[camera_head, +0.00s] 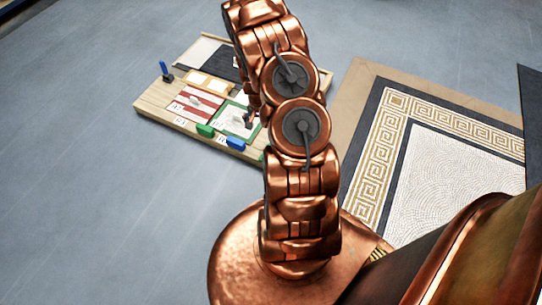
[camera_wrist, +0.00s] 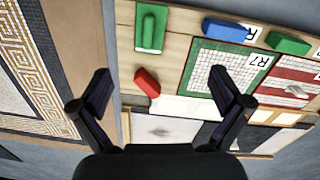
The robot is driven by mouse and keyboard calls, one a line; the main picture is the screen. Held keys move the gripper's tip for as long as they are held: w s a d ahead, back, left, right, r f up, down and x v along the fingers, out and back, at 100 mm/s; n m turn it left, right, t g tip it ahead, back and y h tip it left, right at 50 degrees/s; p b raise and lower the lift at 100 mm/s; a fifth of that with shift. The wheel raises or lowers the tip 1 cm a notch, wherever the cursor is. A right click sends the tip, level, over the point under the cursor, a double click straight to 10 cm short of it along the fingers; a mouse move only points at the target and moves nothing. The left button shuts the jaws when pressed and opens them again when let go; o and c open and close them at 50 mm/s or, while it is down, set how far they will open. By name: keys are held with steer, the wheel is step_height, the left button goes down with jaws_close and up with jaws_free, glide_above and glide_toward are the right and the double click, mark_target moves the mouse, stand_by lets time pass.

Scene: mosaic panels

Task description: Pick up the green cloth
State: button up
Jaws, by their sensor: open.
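I cannot make out a loose, draped green cloth. Possible matches in the wrist view are a green-bordered panel (camera_wrist: 194,65) with a white grid and an "R7" label, and a green flat piece (camera_wrist: 151,40) at the top. The green-bordered panel also shows in the head view (camera_head: 222,121), partly hidden by my arm. In the wrist view my gripper (camera_wrist: 160,78) is open and empty above the wooden board (camera_wrist: 172,88). Its right finger overlaps the green-bordered panel in the picture. A red block (camera_wrist: 147,82) shows between the fingers.
A blue block (camera_wrist: 225,30) and a green block (camera_wrist: 288,43) sit along the board edge. A red-and-white striped panel (camera_wrist: 300,68) lies beside the green-bordered one. A blue upright piece (camera_head: 164,69) stands at the board's left. A patterned mat (camera_head: 440,185) lies right; grey floor is clear left.

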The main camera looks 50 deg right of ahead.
steer(key=d+f, duration=0.1)
steer(key=f, duration=0.3)
steer(key=s+d+f+m+b, duration=0.1)
steer(key=f, duration=0.3)
steer(key=d+f+m+b, duration=0.1)
steer(key=f, duration=0.3)
steer(key=shift+s+f, duration=0.3)
steer(key=shift+s+d+f+b, duration=0.15)
steer(key=shift+f+b, duration=0.85)
steer(key=shift+f, duration=0.95)
steer(key=shift+s+d+f+b, duration=0.1)
steer(key=shift+f+b, duration=0.85)
steer(key=shift+f, duration=1)
steer(key=shift+r, duration=0.1)
steer(key=c, duration=1.2)
steer(key=shift+r, duration=0.1)
steer(key=shift+r+p, duration=0.35)
steer(key=shift+p, duration=0.05)
steer(key=r+p, duration=0.2)
steer(key=r, duration=0.1)
steer(key=shift+s+r, duration=0.1)
steer(key=shift+s, duration=0.3)
steer(key=s+d+p, duration=0.1)
steer(key=s+p, duration=0.3)
steer(key=s, duration=1.1)
steer(key=shift+d+r+p, duration=0.25)
steer(key=shift+r+p, duration=0.15)
steer(key=shift+r, duration=0.05)
